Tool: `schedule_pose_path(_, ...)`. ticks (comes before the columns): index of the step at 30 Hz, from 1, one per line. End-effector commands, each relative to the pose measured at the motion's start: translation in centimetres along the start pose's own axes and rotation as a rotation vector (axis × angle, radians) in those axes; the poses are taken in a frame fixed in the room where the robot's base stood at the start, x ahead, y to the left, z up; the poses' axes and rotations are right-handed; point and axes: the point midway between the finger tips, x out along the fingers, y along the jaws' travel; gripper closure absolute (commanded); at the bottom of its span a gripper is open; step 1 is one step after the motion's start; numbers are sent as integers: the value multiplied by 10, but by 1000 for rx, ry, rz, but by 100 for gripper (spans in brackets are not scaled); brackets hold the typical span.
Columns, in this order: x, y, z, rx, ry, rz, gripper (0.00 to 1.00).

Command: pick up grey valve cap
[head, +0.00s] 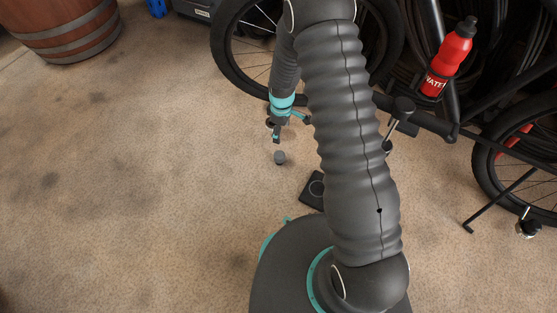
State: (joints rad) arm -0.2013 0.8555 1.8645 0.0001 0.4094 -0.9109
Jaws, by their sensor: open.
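The grey valve cap (280,157) looks like a small rounded grey piece. It lies on the speckled tan floor near the middle of the head view, left of my arm. My gripper (277,138) is just above the cap in the picture, with teal and dark parts. It is open, and nothing shows between its fingers. The cap appears apart from the fingertips. The gripper's height over the floor is hard to tell from this view.
A bicycle with a red bottle (450,58) stands behind and right of my arm, its pedal (402,108) near the arm. A flat black item (314,190) lies on the floor right of the cap. A wooden barrel (66,30) stands far left. The left floor is clear.

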Motion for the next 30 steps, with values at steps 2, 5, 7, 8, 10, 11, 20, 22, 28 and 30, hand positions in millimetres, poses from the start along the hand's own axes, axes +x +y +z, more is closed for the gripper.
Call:
schedule_pose_path(2,13,-2,-1,-18,-5,-6,22)
schedule_pose_path(5,23,-3,-1,-29,-8,-10,22)
schedule_pose_path(7,31,-4,-1,-31,-9,-12,22)
schedule_pose_path(8,36,-4,-1,-32,-9,-12,22)
schedule_pose_path(10,47,-4,-1,-32,-9,-12,22)
schedule_pose_path(11,53,-4,-1,-32,-9,-12,22)
schedule_pose_path(20,100,-5,-1,-31,-8,-11,22)
schedule_pose_path(22,104,-5,-1,-31,-8,-10,22)
schedule_pose_path(28,112,-6,-1,-31,-8,-11,22)
schedule_pose_path(30,119,-7,-1,-31,-8,-11,22)
